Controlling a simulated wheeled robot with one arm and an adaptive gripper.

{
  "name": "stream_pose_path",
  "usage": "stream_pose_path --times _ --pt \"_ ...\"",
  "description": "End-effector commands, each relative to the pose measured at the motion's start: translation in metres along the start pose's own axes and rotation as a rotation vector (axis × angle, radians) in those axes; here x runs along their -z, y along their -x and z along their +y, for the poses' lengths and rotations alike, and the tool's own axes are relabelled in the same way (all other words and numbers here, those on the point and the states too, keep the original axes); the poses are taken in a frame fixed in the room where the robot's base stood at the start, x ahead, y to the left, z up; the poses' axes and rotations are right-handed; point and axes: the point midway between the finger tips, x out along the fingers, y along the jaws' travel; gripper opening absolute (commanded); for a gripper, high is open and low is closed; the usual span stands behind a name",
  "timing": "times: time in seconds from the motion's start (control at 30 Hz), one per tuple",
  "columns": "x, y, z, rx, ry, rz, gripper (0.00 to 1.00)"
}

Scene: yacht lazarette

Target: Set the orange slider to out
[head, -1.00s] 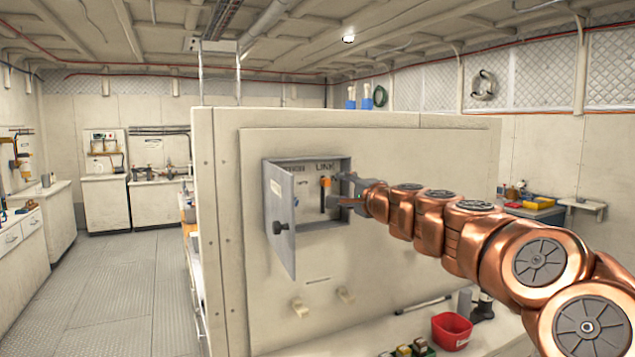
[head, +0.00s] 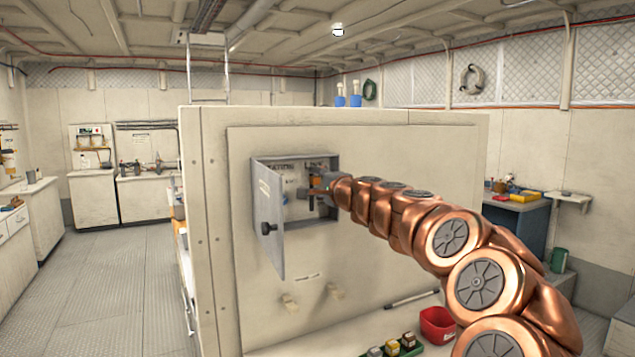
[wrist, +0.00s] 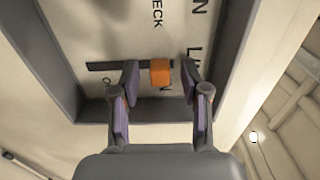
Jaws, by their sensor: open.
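The orange slider (wrist: 161,72) shows in the wrist view as a small orange block on a dark slot (wrist: 104,66) in the panel. My gripper (wrist: 160,84) is open, with one finger on each side of the slider.
The box door (head: 267,215) stands open to the left, with a dark knob (head: 268,228). The box's grey frame surrounds the panel. Below the box are two pale hooks (head: 289,302). A red bin (head: 437,325) and small blocks in a green tray lie lower right.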

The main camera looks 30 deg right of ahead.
Motion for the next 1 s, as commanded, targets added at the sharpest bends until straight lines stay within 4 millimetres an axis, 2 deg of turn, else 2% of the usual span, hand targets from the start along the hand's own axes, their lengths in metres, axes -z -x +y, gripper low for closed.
stream_pose_path --times 0.17,0.6,1.0 --pt "-0.0002 0.0002 -0.0001 0.000 0.000 0.000 0.44" --pt "-0.0003 0.0003 -0.0001 0.000 0.000 -0.001 0.00" --pt "-0.0003 0.0003 -0.0001 0.000 0.000 -0.001 0.00"
